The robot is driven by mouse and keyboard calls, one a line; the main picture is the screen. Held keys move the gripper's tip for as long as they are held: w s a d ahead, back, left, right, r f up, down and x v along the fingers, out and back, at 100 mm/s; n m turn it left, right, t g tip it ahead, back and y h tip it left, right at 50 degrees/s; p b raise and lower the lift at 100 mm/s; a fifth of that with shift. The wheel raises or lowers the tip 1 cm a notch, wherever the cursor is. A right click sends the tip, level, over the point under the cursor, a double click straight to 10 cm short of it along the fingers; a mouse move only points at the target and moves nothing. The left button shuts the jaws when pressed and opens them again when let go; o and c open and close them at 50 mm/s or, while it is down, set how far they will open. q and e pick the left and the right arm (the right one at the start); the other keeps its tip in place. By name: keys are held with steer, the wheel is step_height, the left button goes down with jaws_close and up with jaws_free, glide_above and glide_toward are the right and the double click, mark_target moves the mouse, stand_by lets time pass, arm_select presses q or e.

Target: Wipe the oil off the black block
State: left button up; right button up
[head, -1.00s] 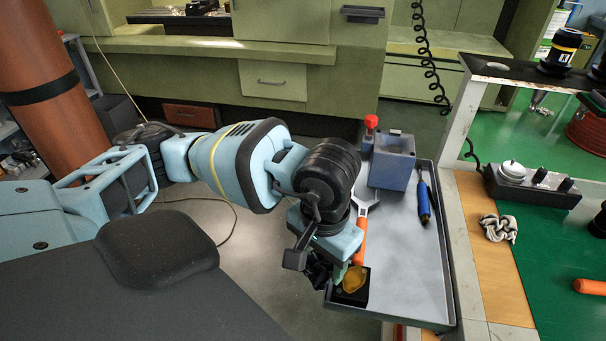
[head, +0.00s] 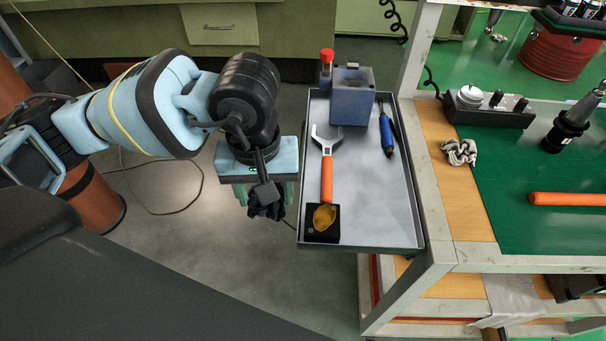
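The black block (head: 315,235) lies in the near left corner of the grey tray (head: 385,222), with an amber oil patch (head: 324,217) on top. My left gripper (head: 265,198) is left of the tray, outside its rim and apart from the block. Its green fingers stand apart on either side of a dark, bunched shape (head: 267,210). I cannot tell whether this shape is a held cloth or part of the gripper. A crumpled pale and dark rag (head: 460,152) lies on the cart's wooden strip. My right gripper is not in view.
The cart's white frame post (head: 417,50) rises right of the tray.

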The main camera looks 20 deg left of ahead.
arm_select(q)
steer(key=w+d+r+n, duration=0.1)
steer(key=d+r+n, duration=0.3)
steer(key=d+n, duration=0.2)
steer(key=shift+w+r+n+b, duration=0.3)
steer(key=shift+w+n, duration=0.05)
steer(key=shift+n, duration=0.75)
